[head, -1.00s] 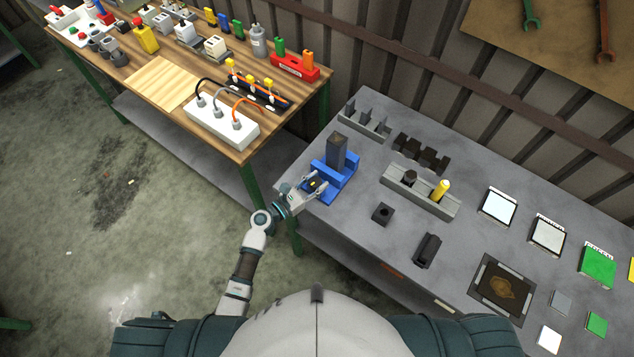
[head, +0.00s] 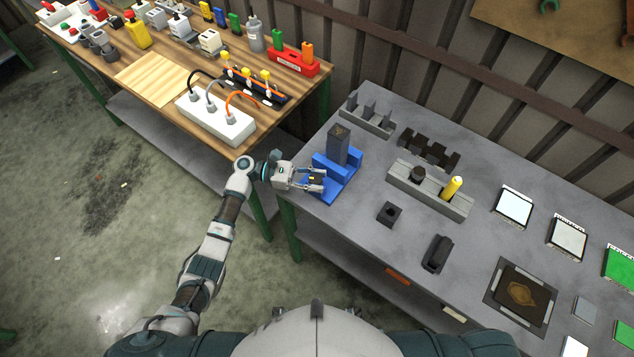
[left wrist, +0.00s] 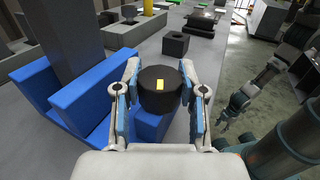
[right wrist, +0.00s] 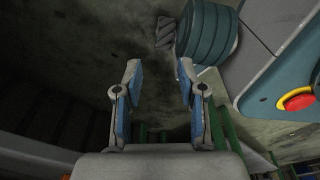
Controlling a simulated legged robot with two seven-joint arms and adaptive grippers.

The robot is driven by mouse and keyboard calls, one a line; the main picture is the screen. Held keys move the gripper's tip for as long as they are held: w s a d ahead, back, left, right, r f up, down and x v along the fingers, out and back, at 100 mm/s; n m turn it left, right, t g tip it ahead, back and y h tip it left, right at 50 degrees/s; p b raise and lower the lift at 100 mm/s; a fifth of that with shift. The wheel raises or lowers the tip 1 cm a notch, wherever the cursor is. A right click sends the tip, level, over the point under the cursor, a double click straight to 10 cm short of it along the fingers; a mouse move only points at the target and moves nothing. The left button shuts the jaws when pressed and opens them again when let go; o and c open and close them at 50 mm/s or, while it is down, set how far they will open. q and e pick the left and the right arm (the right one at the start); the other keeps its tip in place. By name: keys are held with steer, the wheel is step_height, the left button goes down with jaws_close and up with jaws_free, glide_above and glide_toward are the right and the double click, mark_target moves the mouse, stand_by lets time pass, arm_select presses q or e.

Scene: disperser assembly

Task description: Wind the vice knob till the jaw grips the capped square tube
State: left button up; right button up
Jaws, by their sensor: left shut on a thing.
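The blue vice (head: 338,181) stands at the left end of the grey table. The dark square tube (head: 338,146) stands upright between its jaws; whether the jaw touches it cannot be told. In the left wrist view the blue vice (left wrist: 50,92) and the tube (left wrist: 77,35) are at the left. My left gripper (head: 318,181) is at the vice's near left side. It is shut on the round black knob (left wrist: 160,92), which has a yellow mark on its face. My right gripper (right wrist: 158,85) is open and empty, away from the tables over the floor.
A grey holder (head: 430,190) with a black part and a yellow part stands right of the vice. A small black block (head: 389,213) and a longer black part (head: 437,253) lie in front. A white power strip (head: 215,118) sits on the wooden table at left.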

arm_select(q)
steer(key=m+g+b, duration=0.1)
steer(key=m+g+y+b, duration=0.1)
steer(key=g+b, duration=0.1)
steer(key=m+g+b, duration=0.1)
steer(key=g, duration=0.1)
steer(key=shift+w+f+m+y+b, duration=0.1)
steer(key=shift+f+m+y+b, duration=0.2)
steer(key=shift+y, duration=0.1)
steer(key=m+g+y+b, duration=0.2)
steer(key=g+b, duration=0.1)
steer(key=shift+r, duration=0.25)
steer(key=shift+r+m, duration=0.1)
steer(key=shift+m, duration=0.2)
arm_select(e)
steer(key=w+a+r, duration=0.1)
steer(key=w+r, duration=0.5)
steer(key=r, duration=0.3)
steer(key=w+r+t, duration=0.1)
steer(key=w+r, duration=0.5)
steer(key=r, duration=0.3)
steer(key=shift+a+r, duration=0.15)
steer(key=shift+a, duration=0.25)
arm_select(q)
steer(key=o, duration=1.1)
steer(key=shift+o, duration=0.3)
steer(key=shift+w+a, duration=0.1)
arm_select(e)
steer(key=shift+w, duration=0.15)
